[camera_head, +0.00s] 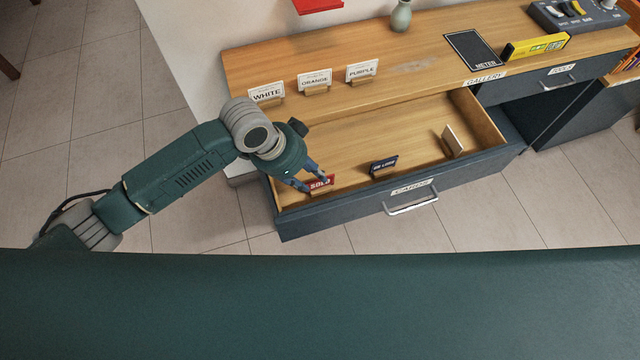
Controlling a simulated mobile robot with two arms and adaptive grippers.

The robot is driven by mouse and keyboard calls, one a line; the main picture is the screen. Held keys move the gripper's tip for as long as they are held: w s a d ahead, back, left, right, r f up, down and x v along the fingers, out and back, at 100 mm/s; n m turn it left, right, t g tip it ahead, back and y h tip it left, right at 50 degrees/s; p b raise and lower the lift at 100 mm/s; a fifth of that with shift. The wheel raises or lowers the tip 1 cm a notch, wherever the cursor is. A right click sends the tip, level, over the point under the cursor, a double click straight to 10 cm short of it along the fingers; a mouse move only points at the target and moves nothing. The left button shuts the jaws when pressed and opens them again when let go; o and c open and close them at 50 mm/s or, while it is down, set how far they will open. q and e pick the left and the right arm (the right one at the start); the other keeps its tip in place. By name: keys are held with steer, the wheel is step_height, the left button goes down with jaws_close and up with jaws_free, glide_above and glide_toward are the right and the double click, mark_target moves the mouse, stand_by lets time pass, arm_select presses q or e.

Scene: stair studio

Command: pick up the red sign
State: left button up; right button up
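The red sign (321,183), lettered "SOLD", stands in the near left part of the open drawer (345,206). My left gripper (314,183) reaches down over the drawer's left end, right at the sign. Its two fingers are apart, one on the near left side of the sign and one behind it. I cannot tell whether either finger touches the sign. My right gripper is not in view.
In the drawer, a dark blue sign (383,166) and a white sign (453,140) stand right of the red one. White, orange and purple name cards (315,81) stand on the wooden top (420,72). The drawer floor between the signs is clear.

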mark_target(327, 186)
arm_select(q)
steer(key=x, duration=0.6)
steer(key=shift+w+d+r, duration=0.1)
steer(key=shift+w+d, duration=0.2)
steer(key=shift+d, duration=0.05)
jaws_close()
